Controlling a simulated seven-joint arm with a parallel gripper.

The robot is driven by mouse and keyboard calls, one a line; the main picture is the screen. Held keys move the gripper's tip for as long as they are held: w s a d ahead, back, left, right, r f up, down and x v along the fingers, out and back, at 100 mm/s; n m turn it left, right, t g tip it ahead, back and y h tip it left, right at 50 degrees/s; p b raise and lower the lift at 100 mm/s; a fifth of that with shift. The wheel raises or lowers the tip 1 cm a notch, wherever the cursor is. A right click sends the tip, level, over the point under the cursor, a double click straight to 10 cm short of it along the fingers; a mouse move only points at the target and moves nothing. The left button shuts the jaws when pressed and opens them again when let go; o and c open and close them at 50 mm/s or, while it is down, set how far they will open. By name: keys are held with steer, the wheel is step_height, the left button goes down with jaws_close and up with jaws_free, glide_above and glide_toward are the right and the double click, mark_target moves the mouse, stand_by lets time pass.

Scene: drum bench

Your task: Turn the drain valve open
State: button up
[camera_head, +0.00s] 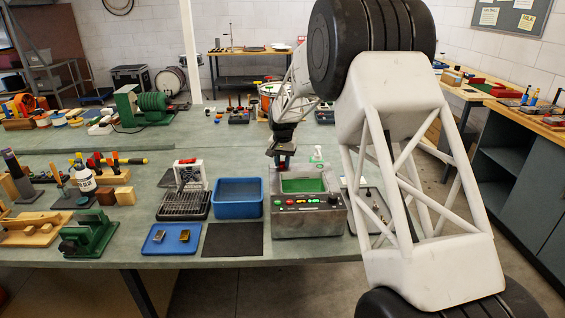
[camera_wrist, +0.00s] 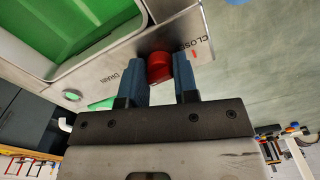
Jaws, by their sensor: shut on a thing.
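The grey metal tank (camera_head: 308,222) stands near the front edge of the bench, with green inside its open top. In the wrist view its metal rim (camera_wrist: 118,66) bears the words DRAIN and CLOSED. The red drain valve knob (camera_wrist: 159,66) sits on this rim, with the lettering around it. My gripper (camera_head: 282,163) reaches down over the tank's back left corner. In the wrist view its two blue fingers (camera_wrist: 164,72) are shut on the red knob, one on each side. The knob's lower part is hidden, and the head view does not show the knob clearly.
A blue tub (camera_head: 239,181) stands left of the tank, with a black mat (camera_head: 233,252) in front of it. A blue tray (camera_head: 153,244) with small parts lies further left. My arm hides part of the right side.

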steer(key=shift+m, duration=0.6)
steer(key=o, duration=0.9)
steer(key=shift+r, duration=0.1)
steer(key=shift+r, duration=3.85)
